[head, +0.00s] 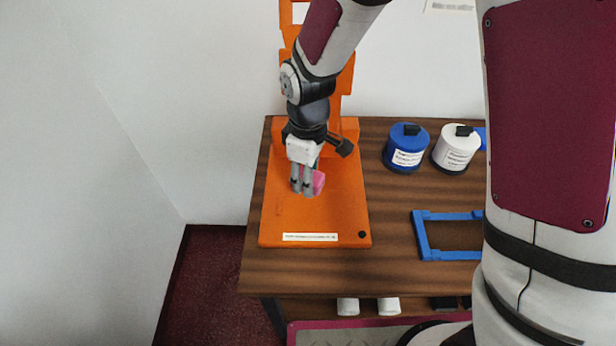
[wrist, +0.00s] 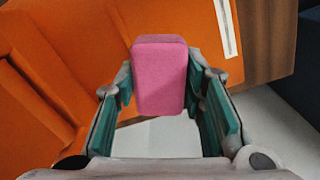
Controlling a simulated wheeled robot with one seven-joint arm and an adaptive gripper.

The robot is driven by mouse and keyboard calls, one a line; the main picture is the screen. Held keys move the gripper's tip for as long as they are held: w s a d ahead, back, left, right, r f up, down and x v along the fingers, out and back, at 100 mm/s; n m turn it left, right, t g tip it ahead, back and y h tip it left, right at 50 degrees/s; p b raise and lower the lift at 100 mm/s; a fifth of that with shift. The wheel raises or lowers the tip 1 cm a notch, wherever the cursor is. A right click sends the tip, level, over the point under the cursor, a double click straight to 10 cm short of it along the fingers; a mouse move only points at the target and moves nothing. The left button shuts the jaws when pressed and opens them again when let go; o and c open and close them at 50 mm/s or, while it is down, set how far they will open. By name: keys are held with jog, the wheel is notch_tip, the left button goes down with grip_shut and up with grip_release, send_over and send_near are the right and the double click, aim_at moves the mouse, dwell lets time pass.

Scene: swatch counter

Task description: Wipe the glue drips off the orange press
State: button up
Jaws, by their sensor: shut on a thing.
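The orange press (head: 340,215) stands at the left end of the wooden counter, with a flat base and an upright back part. Its orange surface also fills the left of the wrist view (wrist: 50,65). My gripper (head: 308,190) is over the middle of the base, pointing down. It is shut on a pink sponge (wrist: 160,75), which sits between the two fingers; the sponge also shows beside the fingers in the head view (head: 319,182). I cannot tell whether the sponge touches the base. I cannot make out glue drips; my arm hides part of the press.
A white label (head: 310,237) and a small dark round spot (head: 362,234) are at the base's front edge. A blue pot (head: 406,150), a white pot (head: 457,150) and a blue frame (head: 422,238) are on the counter to the right. Bare wood lies between.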

jog(key=shift+r+p, duration=0.8)
jog(key=shift+r, duration=0.7)
